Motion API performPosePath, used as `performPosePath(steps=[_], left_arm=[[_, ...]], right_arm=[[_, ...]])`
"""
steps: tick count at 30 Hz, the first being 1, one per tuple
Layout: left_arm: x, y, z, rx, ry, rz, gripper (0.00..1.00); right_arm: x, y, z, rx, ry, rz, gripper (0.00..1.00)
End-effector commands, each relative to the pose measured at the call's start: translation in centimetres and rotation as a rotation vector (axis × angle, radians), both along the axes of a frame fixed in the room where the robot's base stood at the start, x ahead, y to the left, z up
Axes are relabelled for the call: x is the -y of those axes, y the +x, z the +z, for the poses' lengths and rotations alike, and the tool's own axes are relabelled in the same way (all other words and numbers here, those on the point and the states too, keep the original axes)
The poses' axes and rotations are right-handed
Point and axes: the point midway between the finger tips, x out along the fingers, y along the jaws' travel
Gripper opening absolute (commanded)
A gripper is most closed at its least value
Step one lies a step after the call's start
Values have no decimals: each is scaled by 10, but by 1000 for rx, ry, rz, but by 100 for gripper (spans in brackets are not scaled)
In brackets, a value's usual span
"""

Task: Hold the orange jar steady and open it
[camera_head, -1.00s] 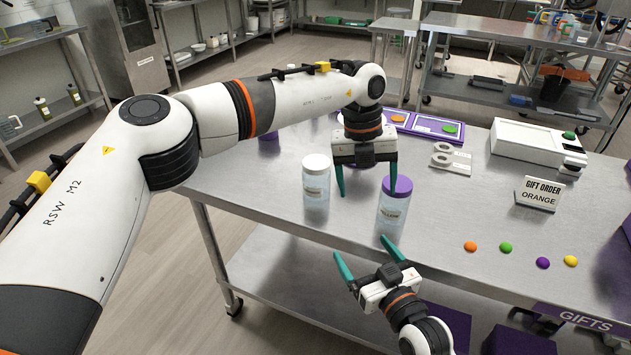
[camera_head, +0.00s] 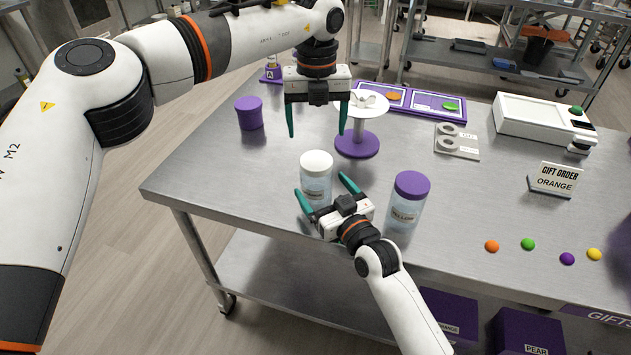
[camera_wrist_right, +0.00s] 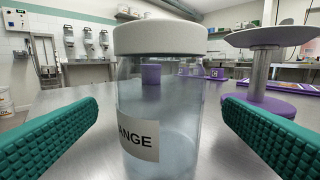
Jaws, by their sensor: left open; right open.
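The orange jar (camera_head: 316,179) is clear with a white lid and stands upright near the table's front edge. In the right wrist view the jar (camera_wrist_right: 160,110) fills the middle, and its label reads "ANGE". My right gripper (camera_head: 325,187) is open, with its teal fingers on either side of the jar and visible gaps to it. My left gripper (camera_head: 315,130) is open and empty, pointing down above the table, higher and farther back than the jar. A second clear jar (camera_head: 407,202) with a purple lid and a label that seems to read "YELLOW" stands to the right.
A purple stand with a white dish (camera_head: 357,143) is behind the jar. A purple cup (camera_head: 249,113) stands at the back left. A white machine (camera_head: 540,122), a "GIFT ORDER ORANGE" sign (camera_head: 556,179) and several coloured gummies (camera_head: 528,244) are on the right.

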Motion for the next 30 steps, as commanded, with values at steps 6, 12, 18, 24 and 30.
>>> performPosePath(steps=[6,12,18,24,30], left_arm=[[0,0,0,0,0,0,79],[0,0,0,0,0,0,79],[0,0,0,0,0,0,79],[0,0,0,0,0,0,79],[0,0,0,0,0,0,79]], right_arm=[[-18,33,0,0,0,1,91],[-26,47,0,-1,0,1,91],[-27,50,0,-1,0,1,91],[-27,49,0,-1,0,0,79],[-27,49,0,-1,0,0,46]])
